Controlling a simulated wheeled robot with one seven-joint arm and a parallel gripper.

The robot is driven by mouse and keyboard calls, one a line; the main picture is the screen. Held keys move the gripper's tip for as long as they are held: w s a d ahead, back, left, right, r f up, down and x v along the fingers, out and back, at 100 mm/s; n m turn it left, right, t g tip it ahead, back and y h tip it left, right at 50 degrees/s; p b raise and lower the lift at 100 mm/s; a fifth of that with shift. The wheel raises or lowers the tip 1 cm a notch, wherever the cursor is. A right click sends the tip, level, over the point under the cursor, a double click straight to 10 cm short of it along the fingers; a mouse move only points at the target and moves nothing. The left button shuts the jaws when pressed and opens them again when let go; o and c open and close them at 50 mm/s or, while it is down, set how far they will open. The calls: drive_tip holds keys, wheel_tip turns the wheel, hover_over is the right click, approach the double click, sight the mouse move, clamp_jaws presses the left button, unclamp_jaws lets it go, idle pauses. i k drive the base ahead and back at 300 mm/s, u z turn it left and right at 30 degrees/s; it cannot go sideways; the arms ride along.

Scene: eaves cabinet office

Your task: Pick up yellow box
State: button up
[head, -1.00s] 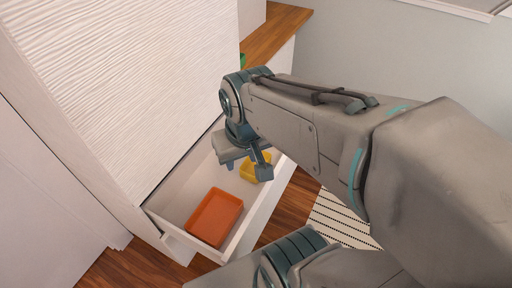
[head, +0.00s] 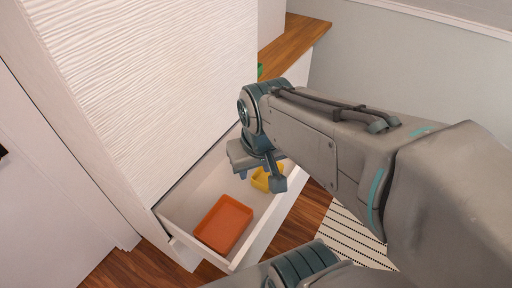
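The yellow box (head: 264,180) is a small open box inside the pulled-out white drawer (head: 179,217), towards its far right end. My gripper (head: 258,184) is over the drawer, right at the yellow box in the head view, and hides part of it. Its blue-grey fingers point down, one at the left of the box and one in front of its right side. They look spread apart. I cannot tell whether they touch the box.
An orange tray (head: 224,223) lies in the near part of the drawer. The white textured cabinet front (head: 140,80) rises behind the drawer. A wooden top (head: 293,42) with a green object (head: 260,70) is at the back. A striped rug (head: 345,238) lies on the wooden floor.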

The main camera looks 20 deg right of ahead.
sight(258, 180)
drive_tip(key=k, duration=1)
drive_tip(key=z, duration=1.55)
drive_tip(key=i, duration=1.3)
drive_tip(key=u, duration=2.1)
drive_tip(key=i, duration=0.5)
drive_tip(key=u, duration=0.05)
